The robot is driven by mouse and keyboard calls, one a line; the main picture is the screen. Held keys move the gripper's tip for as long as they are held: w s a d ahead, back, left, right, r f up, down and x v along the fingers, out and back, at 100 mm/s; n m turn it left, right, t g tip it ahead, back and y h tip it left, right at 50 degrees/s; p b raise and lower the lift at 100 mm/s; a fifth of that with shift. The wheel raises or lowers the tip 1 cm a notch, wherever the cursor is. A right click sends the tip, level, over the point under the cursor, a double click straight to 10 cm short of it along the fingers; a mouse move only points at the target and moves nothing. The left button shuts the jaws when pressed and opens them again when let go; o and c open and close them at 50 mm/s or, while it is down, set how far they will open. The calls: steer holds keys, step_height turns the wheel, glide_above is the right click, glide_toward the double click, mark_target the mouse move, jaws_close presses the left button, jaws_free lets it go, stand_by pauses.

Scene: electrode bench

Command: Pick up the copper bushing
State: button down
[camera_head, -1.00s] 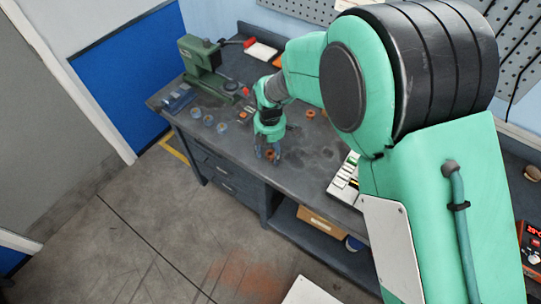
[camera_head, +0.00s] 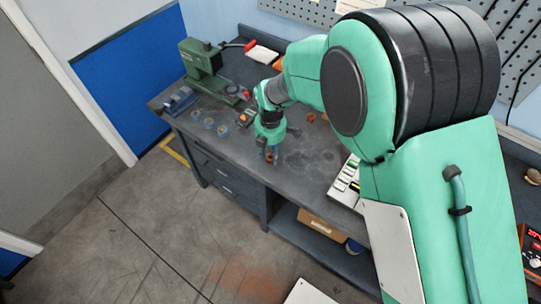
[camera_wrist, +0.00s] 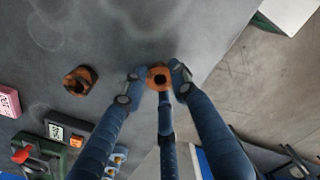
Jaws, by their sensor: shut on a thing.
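In the wrist view the copper bushing (camera_wrist: 160,77), a small orange-brown ring with a dark hole, sits between the fingertips of my gripper (camera_wrist: 158,86). The dark blue fingers are shut on it and touch its sides. In the head view my gripper (camera_head: 270,153) points down over the front part of the bench, with a bit of the bushing's copper colour showing between the fingers. I cannot tell whether the bushing touches the bench top. A second copper-coloured piece (camera_wrist: 80,80) lies apart on the bench to the left in the wrist view.
The grey bench (camera_head: 225,155) has a green press (camera_head: 203,65) at its back left. Several small blue-rimmed rings (camera_head: 209,124) lie near the front left edge. A white tray (camera_head: 346,181) lies to the right.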

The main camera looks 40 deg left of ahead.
steer(key=shift+r, duration=0.5)
step_height(320, 180, up, 3)
steer(key=shift+s+d+f+p, duration=0.15)
steer(key=shift+p, duration=0.3)
steer(key=s+d+r+p, duration=0.1)
steer(key=s+d, duration=0.9)
steer(key=d, duration=0.2)
steer(key=shift+r, duration=0.15)
